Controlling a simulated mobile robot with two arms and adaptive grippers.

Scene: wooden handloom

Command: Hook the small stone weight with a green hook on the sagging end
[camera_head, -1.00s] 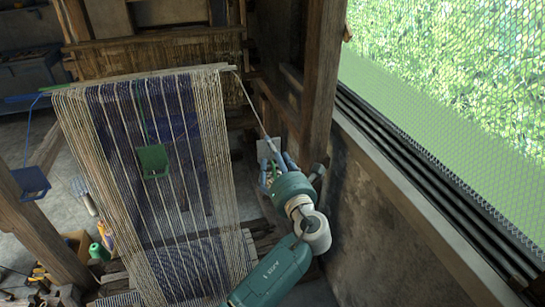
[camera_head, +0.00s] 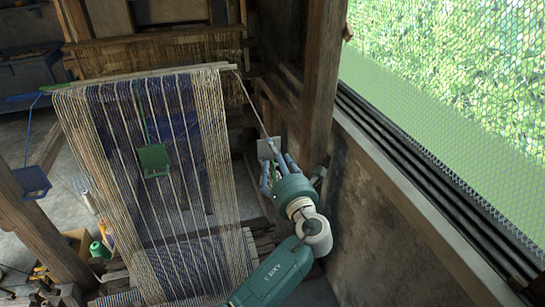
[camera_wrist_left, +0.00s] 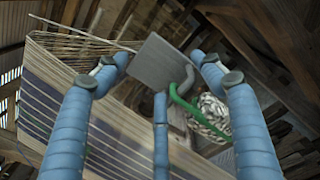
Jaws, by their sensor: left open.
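My left gripper (camera_head: 271,170) is at the right of the loom, just below a grey plate (camera_head: 268,148) that hangs by a pale cord from the cloth bar's right end. In the left wrist view the blue fingers of my left gripper (camera_wrist_left: 160,85) are spread open around the grey plate (camera_wrist_left: 158,62), which has a curved grey hook-like edge. A green hook (camera_wrist_left: 195,110) lies between the fingers, beside the plate's lower right. A pale, mottled mass (camera_wrist_left: 212,118) is next to it; I cannot tell if it is stone or rope. My right gripper is not in view.
A warp of pale and blue threads (camera_head: 210,150) spreads left of my arm. A green plate (camera_head: 153,160) and a blue plate (camera_head: 33,182) hang on cords. A wooden post (camera_head: 322,80) and a wall (camera_head: 370,210) bound the right side closely.

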